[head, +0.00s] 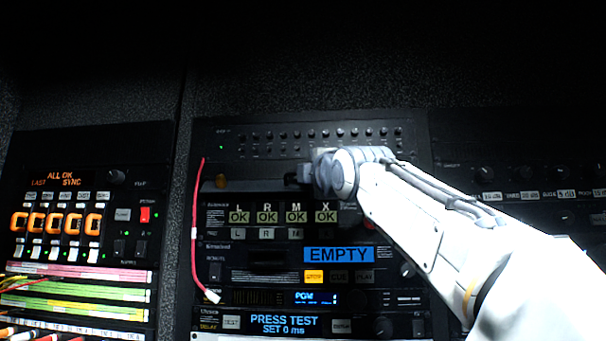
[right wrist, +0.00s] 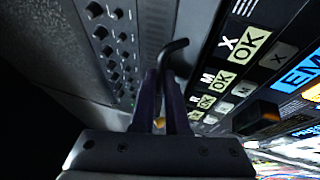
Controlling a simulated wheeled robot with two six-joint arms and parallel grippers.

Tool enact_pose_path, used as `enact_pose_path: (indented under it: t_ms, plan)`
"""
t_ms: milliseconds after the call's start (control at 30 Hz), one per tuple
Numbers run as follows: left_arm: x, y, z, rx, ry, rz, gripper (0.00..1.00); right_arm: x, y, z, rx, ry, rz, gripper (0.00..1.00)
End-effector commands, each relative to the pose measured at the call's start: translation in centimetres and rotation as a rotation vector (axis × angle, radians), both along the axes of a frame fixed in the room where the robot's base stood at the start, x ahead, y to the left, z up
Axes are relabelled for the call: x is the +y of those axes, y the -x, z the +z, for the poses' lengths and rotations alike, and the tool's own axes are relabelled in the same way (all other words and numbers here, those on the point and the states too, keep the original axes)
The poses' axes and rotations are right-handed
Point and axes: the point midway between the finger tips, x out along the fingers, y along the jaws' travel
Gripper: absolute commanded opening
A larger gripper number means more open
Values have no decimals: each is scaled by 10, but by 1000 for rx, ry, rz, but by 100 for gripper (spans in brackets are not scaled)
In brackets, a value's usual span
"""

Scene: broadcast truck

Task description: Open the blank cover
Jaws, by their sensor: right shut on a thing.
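The blank cover (head: 255,186) seems to be the plain dark strip in the middle rack, between the knob row and the OK panel; my right arm hides its right part. I cannot tell whether it stands open at all. My right gripper (head: 298,179) is at the strip, right of its middle. In the right wrist view, the gripper (right wrist: 168,85) is shut on a black bent handle (right wrist: 174,50), whose hooked end sticks out past the fingertips. My left gripper is not in view.
A red cord (head: 194,230) with a white end hangs down the rack's left side. Below are the OK panel (head: 283,215) and the EMPTY display (head: 338,255). Another rack (head: 60,220) with orange-lit switches stands at left. Open air lies in front of the racks.

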Motion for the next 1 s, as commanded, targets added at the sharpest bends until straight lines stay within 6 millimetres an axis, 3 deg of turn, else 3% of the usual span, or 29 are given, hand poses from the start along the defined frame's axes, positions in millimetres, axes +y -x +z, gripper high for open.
enact_pose_path:
  t_ms: [33, 67, 467, 800, 1000]
  plan:
    - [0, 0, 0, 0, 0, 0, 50, -1, 0, 1, -3, 1, -2, 16]
    - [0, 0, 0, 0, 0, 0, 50, -1, 0, 1, -3, 0, -2, 25]
    - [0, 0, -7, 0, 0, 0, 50, -1, 6, -3, -3, -1, 0, 25]
    - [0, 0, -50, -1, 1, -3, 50, -15, 65, -21, -6, -1, 1, 25]
    - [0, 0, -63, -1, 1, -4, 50, -21, 91, -25, -3, -1, 0, 25]
